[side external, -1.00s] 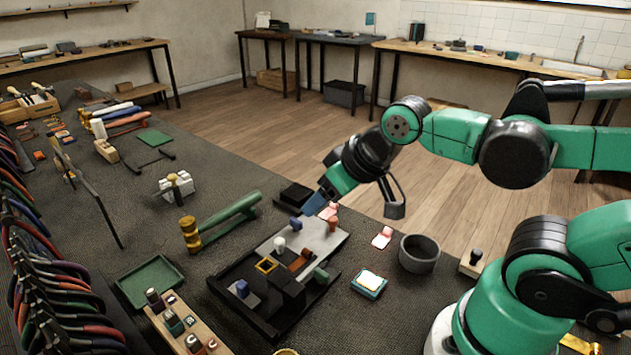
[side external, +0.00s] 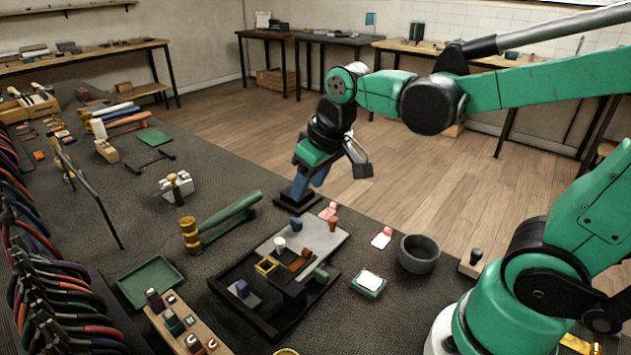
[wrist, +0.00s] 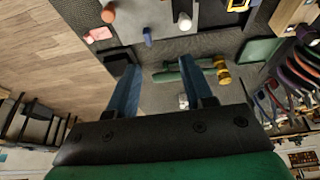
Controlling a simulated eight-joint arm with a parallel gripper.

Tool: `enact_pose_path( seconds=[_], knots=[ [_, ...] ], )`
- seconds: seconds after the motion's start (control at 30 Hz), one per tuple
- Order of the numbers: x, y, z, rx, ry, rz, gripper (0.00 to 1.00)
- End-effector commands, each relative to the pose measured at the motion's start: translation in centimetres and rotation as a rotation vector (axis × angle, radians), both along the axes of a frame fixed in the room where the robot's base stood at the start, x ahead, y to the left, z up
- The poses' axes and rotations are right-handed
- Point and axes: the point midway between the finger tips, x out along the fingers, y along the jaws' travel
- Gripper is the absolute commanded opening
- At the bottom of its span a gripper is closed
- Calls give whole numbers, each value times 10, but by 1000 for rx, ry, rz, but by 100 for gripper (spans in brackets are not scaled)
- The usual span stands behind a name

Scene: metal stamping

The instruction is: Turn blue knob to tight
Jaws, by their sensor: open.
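A small blue knob (side external: 296,224) stands on the grey plate (side external: 325,240) of the dark fixture, at its far corner; it also shows in the wrist view (wrist: 148,37). A second blue piece (side external: 242,288) sits at the fixture's left side. My gripper (side external: 297,196), with blue fingers, points down near a black block (side external: 297,206), just beyond the fixture. In the wrist view my gripper (wrist: 163,75) has its fingers wide apart with nothing between them. The blue knob lies ahead of the fingertips, apart from them. Any tight marking is too small to read.
A white knob (side external: 280,243) and a reddish knob (side external: 333,224) stand near the blue knob. A green-handled mallet (side external: 230,218) lies left of the fixture. A grey bowl (side external: 419,255) and a blue-edged pad (side external: 369,283) are to the right.

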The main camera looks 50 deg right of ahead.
Motion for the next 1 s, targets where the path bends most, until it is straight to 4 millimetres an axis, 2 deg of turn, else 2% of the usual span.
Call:
enact_pose_path(
  seconds=[0.1,0.33,0.63,0.9,1.0],
  knots=[
    [23,-8,-11,1,118,-4,46],
    [50,-21,-43,10,300,-2,46],
    [58,-25,-67,17,366,0,46],
    [58,-25,-102,16,364,0,46],
    [57,-25,-110,16,363,0,46]
  ],
)
